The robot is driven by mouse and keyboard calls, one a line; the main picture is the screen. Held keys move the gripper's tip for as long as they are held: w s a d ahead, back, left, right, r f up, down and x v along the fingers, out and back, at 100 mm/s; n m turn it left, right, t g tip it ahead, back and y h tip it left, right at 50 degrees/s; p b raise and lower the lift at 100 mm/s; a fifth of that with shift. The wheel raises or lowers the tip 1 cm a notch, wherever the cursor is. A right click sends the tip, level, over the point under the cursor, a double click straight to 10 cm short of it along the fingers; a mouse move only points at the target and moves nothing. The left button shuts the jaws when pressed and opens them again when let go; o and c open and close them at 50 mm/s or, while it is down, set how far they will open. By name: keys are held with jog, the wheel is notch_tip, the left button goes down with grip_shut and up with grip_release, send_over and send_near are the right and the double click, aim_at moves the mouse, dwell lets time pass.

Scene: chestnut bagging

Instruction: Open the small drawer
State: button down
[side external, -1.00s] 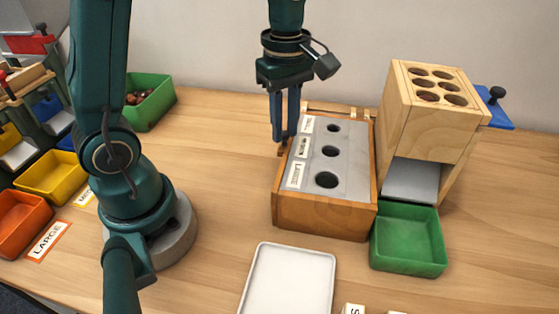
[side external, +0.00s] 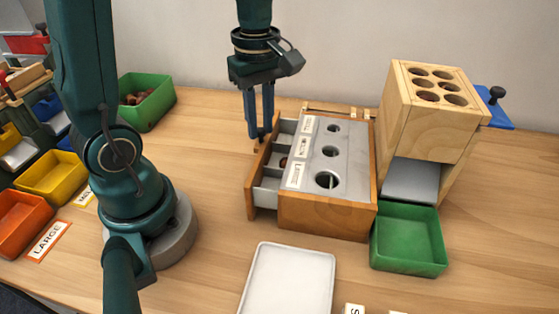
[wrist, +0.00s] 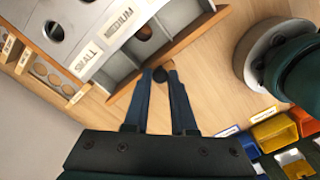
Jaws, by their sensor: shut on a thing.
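A wooden sorting box (side external: 328,215) has a grey top with three holes and labels; SMALL and MEDIUM are readable in the wrist view (wrist: 88,57). Its wooden-front drawer (side external: 263,170) stands partly out to the left, showing grey compartments. A brown chestnut (side external: 284,162) lies in the middle compartment and also shows in the wrist view (wrist: 145,32). My gripper (side external: 260,137) points down at the drawer front's far part. In the wrist view its fingertips (wrist: 160,73) are closed around a dark knob, which they partly hide.
A wooden block with several holes (side external: 425,115) stands right of the box, with a green tray (side external: 410,262) in front. A white tray (side external: 290,280) lies nearer. A green bin (side external: 147,102) stands back left. Bare table lies left of the drawer.

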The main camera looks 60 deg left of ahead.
jog(key=s+a, duration=0.4)
jog(key=a, duration=0.1)
jog(key=shift+s, duration=0.35)
jog(key=c, duration=0.7)
grip_release()
jog(key=shift+d, duration=0.1)
jog(key=shift+c, duration=0.2)
notch_tip(320, 180, up, 5)
jog(key=shift+r, duration=0.1)
